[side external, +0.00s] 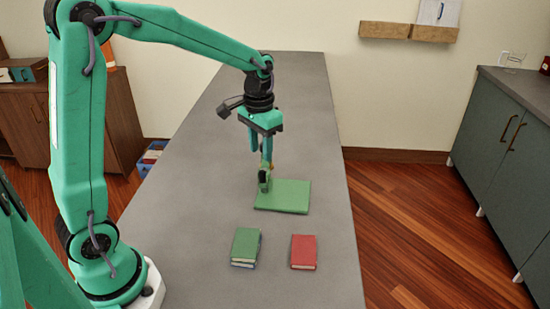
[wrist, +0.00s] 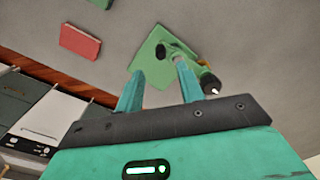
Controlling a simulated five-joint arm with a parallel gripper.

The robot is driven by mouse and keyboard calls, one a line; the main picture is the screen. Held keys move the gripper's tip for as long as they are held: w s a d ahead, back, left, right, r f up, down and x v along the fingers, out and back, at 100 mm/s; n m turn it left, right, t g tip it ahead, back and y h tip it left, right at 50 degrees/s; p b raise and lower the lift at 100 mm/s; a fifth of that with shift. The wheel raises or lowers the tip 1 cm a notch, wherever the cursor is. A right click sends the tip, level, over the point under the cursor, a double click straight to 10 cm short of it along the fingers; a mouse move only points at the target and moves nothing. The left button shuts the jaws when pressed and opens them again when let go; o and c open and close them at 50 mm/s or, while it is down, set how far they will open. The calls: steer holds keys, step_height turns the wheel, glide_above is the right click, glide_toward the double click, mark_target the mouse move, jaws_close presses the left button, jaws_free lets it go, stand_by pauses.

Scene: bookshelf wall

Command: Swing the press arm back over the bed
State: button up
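The flat green bed (side external: 290,197) of the press lies on the grey table, and it also shows in the wrist view (wrist: 150,50). A small green press arm (wrist: 192,63) with dark ends reaches from over the bed out past its edge, toward the lower right in the wrist view. In the side view a green upright part of the press (side external: 264,183) stands at the bed's left edge. My gripper (side external: 266,163) points down just above that part. In the wrist view its two teal fingers (wrist: 158,82) are apart, with no object clearly between them. Contact with the press arm cannot be told.
A green book (side external: 246,245) on top of a blue one and a red book (side external: 303,251) lie in front of the bed. The grey table (side external: 290,95) is clear behind it. A dark cabinet (side external: 505,140) stands apart at the right.

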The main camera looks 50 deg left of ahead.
mark_target(262, 171)
steer(key=shift+w+f, duration=0.15)
steer(key=shift+f, duration=0.1)
steer(key=shift+f, duration=3.9)
jaws_close()
